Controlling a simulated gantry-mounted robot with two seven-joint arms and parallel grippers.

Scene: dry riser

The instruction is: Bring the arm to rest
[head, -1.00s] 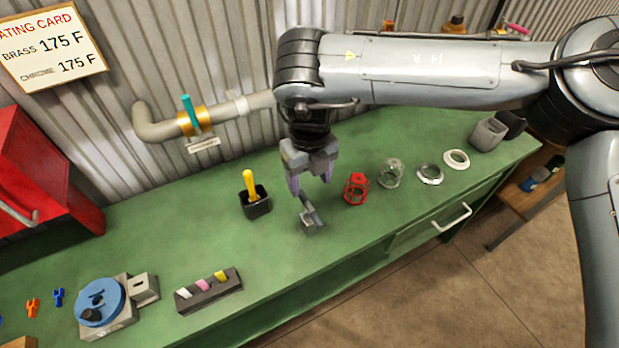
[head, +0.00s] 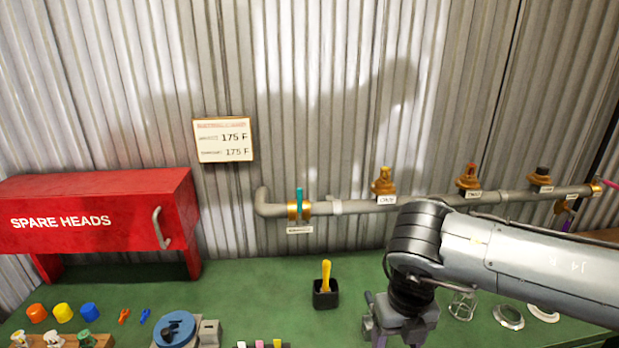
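My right arm comes in from the right across the green bench (head: 265,275). Its gripper (head: 392,330) points down at the bottom edge of the head view, to the right of a black cup (head: 326,296) with a yellow-handled tool (head: 326,272) standing in it. The fingertips are cut off by the frame's lower edge, so their opening and anything between them are hidden. My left gripper is not in view.
A pipe (head: 360,206) with several brass heads runs along the corrugated wall behind the arm. A red SPARE HEADS cabinet (head: 100,215) stands at left. A blue round fixture (head: 175,330) is at bottom left. A clear cage (head: 462,305) and rings (head: 508,316) lie beside the arm.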

